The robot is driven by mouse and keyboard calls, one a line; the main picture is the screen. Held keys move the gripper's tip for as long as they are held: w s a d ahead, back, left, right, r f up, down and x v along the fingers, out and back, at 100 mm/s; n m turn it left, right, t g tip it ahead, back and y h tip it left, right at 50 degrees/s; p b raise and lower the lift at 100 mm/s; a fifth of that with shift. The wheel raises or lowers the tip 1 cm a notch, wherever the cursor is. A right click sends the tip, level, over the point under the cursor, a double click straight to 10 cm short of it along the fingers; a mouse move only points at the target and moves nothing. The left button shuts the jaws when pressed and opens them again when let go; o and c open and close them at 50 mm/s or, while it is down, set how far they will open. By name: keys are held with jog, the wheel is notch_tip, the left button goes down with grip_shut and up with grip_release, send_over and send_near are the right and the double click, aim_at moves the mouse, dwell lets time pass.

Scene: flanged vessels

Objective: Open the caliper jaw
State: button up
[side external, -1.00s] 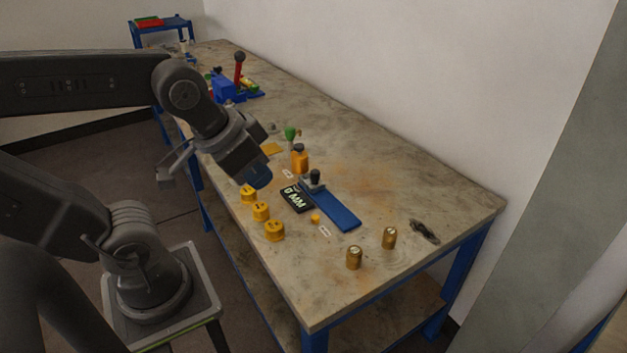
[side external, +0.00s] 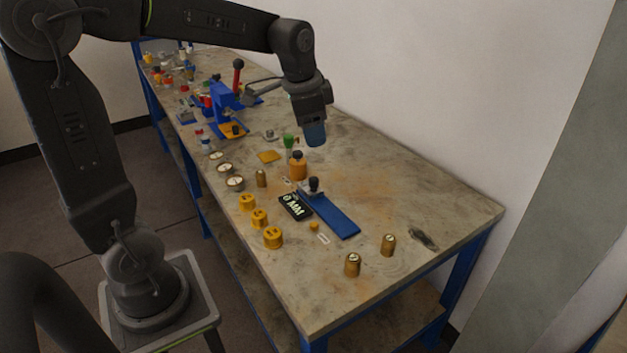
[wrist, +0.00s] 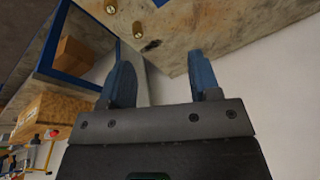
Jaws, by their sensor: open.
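The caliper is a blue bar (side external: 333,217) lying on the workbench, with a dark knob (side external: 314,185) standing on a grey jaw at its far end. A black display (side external: 294,207) beside it reads "0 MM". The gap at the jaw is too small to make out. My gripper (side external: 315,135) is above the bench, up and behind the caliper, apart from it. In the wrist view my gripper (wrist: 163,85) shows two blue fingers apart with nothing between them. The caliper is not visible in the wrist view.
Yellow cylinders (side external: 260,218) stand left of the display. Two brass weights (side external: 388,245) stand near the front edge. An orange bottle (side external: 298,167) stands behind the knob. A white wall runs along the right.

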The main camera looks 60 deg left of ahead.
jog(key=w+a+f+m+g, duration=0.2)
jog(key=w+a+f, duration=0.4)
jog(key=w+a, duration=0.25)
jog(key=m, duration=0.3)
send_over(314, 178)
notch_tip(314, 178, down, 6)
jog(key=f, duration=0.1)
jog(key=shift+g+h, duration=0.3)
jog(key=shift+g, duration=0.1)
notch_tip(314, 178, down, 13)
jog(key=shift+f, duration=0.1)
jog(key=shift+c, duration=0.2)
grip_shut()
